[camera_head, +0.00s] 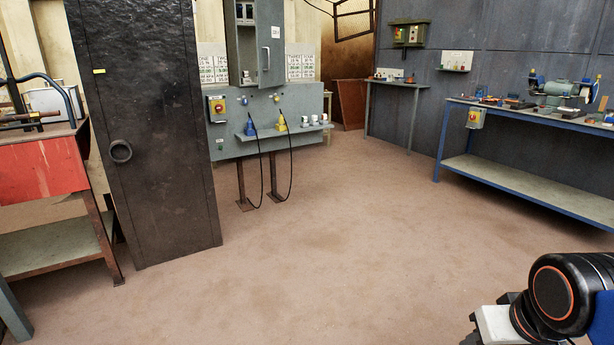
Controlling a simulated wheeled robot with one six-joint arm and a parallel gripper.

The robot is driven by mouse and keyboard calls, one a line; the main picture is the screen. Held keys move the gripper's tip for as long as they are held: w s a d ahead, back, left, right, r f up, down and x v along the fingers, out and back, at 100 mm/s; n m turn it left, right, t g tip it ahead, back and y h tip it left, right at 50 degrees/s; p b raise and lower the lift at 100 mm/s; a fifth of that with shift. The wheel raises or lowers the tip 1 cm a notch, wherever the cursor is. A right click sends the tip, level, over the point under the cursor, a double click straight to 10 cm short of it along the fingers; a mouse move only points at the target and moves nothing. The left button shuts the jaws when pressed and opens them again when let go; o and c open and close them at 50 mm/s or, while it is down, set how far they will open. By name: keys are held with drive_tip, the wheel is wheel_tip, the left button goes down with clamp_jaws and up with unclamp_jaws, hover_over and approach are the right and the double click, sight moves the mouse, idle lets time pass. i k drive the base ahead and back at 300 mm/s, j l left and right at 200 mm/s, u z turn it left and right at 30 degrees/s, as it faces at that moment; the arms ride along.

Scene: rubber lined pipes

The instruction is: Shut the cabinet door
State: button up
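A grey wall cabinet (247,52) stands at the back, left of centre, above a grey panel. Its narrow door (271,43) stands open at the cabinet's right side, and part of the inside shows. A tall dark metal door or locker front (150,130) with a ring handle (120,151) stands nearer on the left. I cannot tell whether it is shut. Part of my arm shows at the bottom right corner, far from both. My gripper's fingers do not show.
A red-fronted bench (40,168) stands at the left edge. A grey shelf (285,131) with posts and hanging black cables juts out below the cabinet. A blue workbench (525,190) stands at right, a small table (395,84) at the back. The brown floor (310,240) between is clear.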

sight(270, 14)
drive_tip(key=i+j, duration=0.85)
drive_tip(key=i+j+u, duration=0.1)
drive_tip(key=i+j, duration=0.75)
drive_tip(key=i, duration=0.15)
drive_tip(key=i+j, duration=0.8)
drive_tip(key=i, duration=0.15)
